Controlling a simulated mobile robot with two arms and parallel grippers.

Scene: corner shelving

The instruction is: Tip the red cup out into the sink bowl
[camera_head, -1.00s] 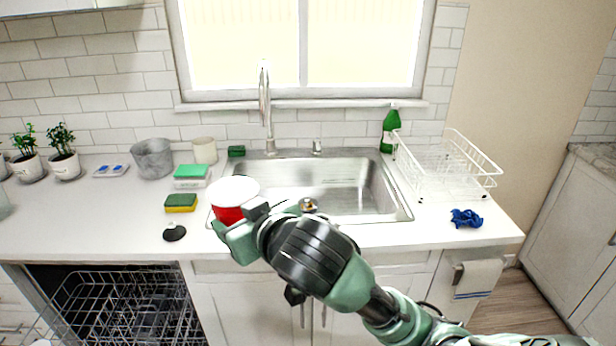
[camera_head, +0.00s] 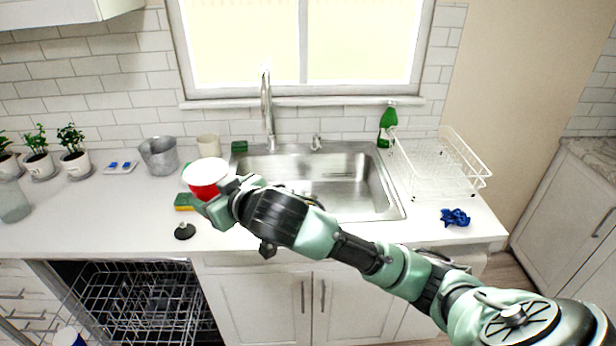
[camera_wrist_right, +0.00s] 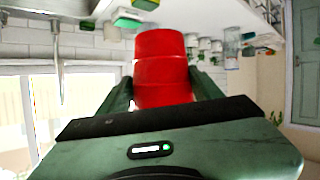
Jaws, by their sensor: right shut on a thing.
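The red cup (camera_head: 204,190) has a pale top and is held upright above the counter, just left of the sink bowl (camera_head: 345,185). My right gripper (camera_head: 212,203) is shut on the cup from its right side. The right wrist view shows the red cup (camera_wrist_right: 162,68) between the two fingers (camera_wrist_right: 163,92). The cup's contents cannot be made out. The sink bowl is steel, and my right forearm crosses in front of its near left part. My left gripper is not in view.
The tall faucet (camera_head: 267,110) stands behind the sink. A green bottle (camera_head: 388,125) and a white dish rack (camera_head: 440,168) are on the right. A green-yellow sponge (camera_head: 183,202) and a black stopper (camera_head: 184,231) lie near the cup. The dishwasher (camera_head: 140,300) is open below.

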